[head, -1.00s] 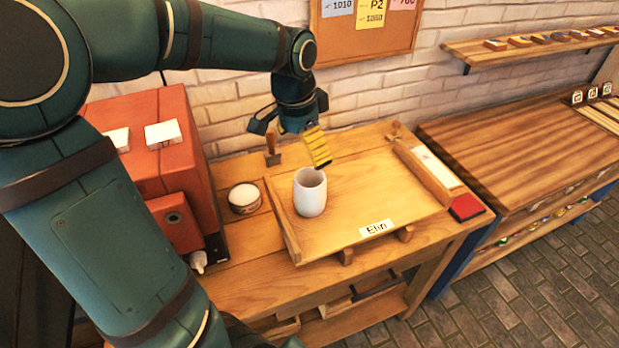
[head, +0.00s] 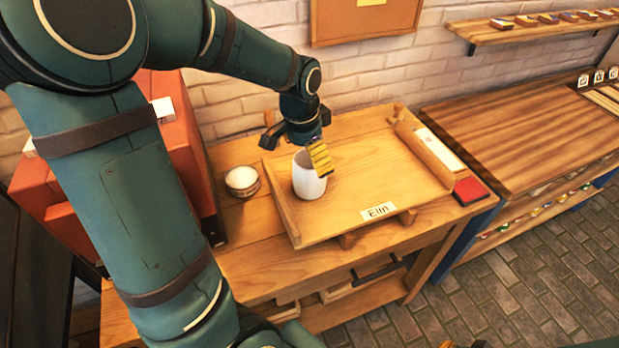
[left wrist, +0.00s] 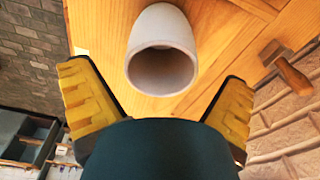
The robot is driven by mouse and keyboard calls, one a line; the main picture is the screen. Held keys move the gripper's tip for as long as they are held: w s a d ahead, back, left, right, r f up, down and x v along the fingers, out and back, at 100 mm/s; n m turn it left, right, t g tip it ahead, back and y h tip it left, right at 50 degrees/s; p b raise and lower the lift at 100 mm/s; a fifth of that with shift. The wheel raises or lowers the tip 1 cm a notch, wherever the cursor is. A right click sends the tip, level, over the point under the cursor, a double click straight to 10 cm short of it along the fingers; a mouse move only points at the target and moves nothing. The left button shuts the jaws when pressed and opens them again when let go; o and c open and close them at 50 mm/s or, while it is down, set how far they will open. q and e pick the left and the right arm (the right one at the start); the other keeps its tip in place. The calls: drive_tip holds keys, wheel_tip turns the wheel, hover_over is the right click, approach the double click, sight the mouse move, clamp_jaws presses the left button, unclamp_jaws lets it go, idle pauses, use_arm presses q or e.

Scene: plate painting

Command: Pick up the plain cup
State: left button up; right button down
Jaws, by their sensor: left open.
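The plain cup (head: 307,178) is white and stands upright on the wooden board (head: 380,175) at its left side. My left gripper (head: 296,148) is above and just behind the cup, and its yellow finger pad hides part of the cup's rim. In the left wrist view the cup (left wrist: 162,52) shows its open mouth, ahead of and between the two yellow fingers of my left gripper (left wrist: 160,100). The fingers are spread wide with nothing between them, and they look apart from the cup.
A small round white-topped pot (head: 242,181) stands left of the board. A label reading "Elin" (head: 379,210) is at the board's front edge. A red pad (head: 470,190) lies at the right. An orange-red machine (head: 185,150) stands at the left. The board right of the cup is clear.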

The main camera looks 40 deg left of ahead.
sight(310, 166)
use_arm(q)
drive_tip(key=f, duration=0.3)
drive_tip(key=shift+w+f+b, duration=0.35)
drive_tip(key=shift+w+f, duration=0.05)
drive_tip(key=c, duration=1.2)
drive_tip(key=shift+o, duration=0.2)
